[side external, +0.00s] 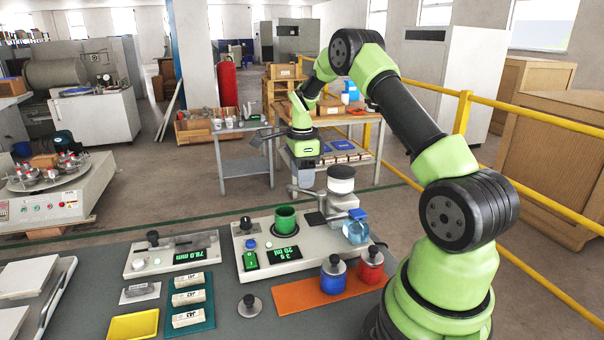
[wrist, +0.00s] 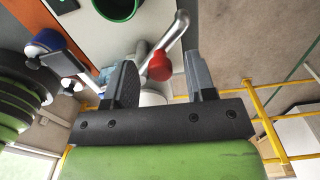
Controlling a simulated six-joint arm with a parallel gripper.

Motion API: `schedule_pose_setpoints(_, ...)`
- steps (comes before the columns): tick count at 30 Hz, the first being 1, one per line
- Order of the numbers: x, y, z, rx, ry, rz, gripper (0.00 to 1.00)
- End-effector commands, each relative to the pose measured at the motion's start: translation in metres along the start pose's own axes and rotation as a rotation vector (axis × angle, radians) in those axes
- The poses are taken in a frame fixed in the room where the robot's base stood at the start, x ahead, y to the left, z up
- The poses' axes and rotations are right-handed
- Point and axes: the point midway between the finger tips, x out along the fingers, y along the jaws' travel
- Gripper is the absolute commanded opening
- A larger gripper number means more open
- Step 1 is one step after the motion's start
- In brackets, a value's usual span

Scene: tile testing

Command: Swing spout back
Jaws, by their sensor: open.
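The spout (wrist: 179,30) is a bent silver tube in the wrist view, with a red ball knob (wrist: 160,66) by its lower end. The knob appears between the two fingers of my gripper (wrist: 163,78), which is open with gaps on both sides. I cannot tell how deep the knob sits between them. The spout and knob are hard to make out there. A green cup (side external: 285,219) stands on the unit; it also shows in the wrist view (wrist: 118,8).
A blue-liquid flask (side external: 355,231) stands at the unit's right end. Blue (side external: 333,276) and red (side external: 370,267) lidded jars stand on an orange mat (side external: 308,300) in front. A gauge box (side external: 178,255), labelled tiles (side external: 188,298) and a yellow tray (side external: 134,325) lie to the left.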

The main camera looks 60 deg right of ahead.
Motion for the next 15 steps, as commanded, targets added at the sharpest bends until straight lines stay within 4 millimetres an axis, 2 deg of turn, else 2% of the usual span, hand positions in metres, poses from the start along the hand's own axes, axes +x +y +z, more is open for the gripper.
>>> schedule_pose_setpoints(3, -0.0002, 0.0001, 0.0, 0.0, 0.0, 0.0, 0.51)
schedule_pose_setpoints(9, -0.0004, 0.0001, 0.0, 0.0, 0.0, 0.0, 0.05)
schedule_pose_setpoints(10, -0.0004, 0.0001, 0.0, 0.0, 0.0, 0.0, 0.0)
schedule_pose_setpoints(15, -0.0005, 0.0, -0.0001, 0.002, 0.0, 0.0, 0.0)
